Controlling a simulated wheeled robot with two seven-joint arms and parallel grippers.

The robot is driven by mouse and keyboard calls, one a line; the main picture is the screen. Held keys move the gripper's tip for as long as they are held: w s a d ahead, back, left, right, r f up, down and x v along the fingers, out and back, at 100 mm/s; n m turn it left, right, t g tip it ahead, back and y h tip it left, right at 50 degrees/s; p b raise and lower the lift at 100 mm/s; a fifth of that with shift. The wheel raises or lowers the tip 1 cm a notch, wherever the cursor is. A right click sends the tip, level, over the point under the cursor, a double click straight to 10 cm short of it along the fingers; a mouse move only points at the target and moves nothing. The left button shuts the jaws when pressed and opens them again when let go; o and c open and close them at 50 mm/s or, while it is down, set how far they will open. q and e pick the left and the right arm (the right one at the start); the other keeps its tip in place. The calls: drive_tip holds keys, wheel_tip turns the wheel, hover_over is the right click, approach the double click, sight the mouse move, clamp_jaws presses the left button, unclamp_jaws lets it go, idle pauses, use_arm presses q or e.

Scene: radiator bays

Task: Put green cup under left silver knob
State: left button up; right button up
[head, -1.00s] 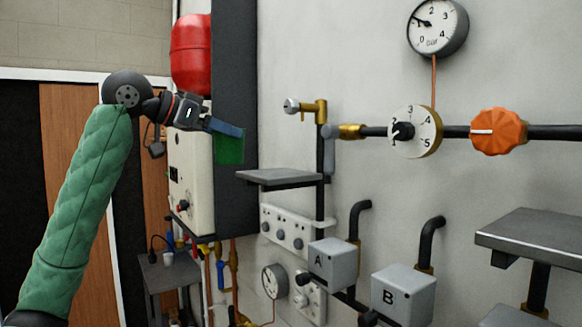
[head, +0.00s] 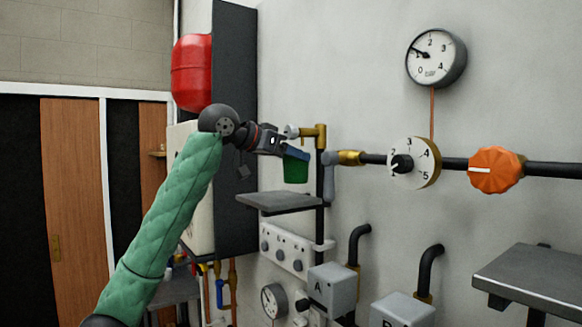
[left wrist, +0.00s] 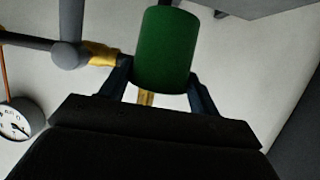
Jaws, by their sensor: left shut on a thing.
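The green cup (head: 295,170) is held in my left gripper (head: 292,153), which is shut on it. In the head view the cup is above the grey shelf (head: 272,203), near its right half, with a gap below it. The silver knob (head: 291,131) on a brass tap (head: 316,132) is just above the gripper and partly behind it. In the left wrist view the green cup (left wrist: 166,50) sits between the two fingers, with brass showing behind it. My right gripper is not in view.
A grey lever (head: 329,180) and brass fitting (head: 350,157) are close to the right of the cup. A dark panel (head: 236,130) stands to the left. Boxes A (head: 332,286) and B (head: 402,310) are lower down. Another grey shelf (head: 535,275) is at right.

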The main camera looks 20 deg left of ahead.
sight(285, 167)
use_arm(q)
drive_tip(key=shift+w+d+f, duration=0.1)
drive_tip(key=shift+w, duration=0.05)
drive_tip(key=f+b, duration=0.2)
drive_tip(key=f, duration=0.1)
drive_tip(key=shift+s+f, duration=0.2)
drive_tip(key=shift+w, duration=0.15)
drive_tip(key=shift+f, duration=0.1)
drive_tip(key=o, duration=1)
drive_tip(key=shift+o, duration=0.2)
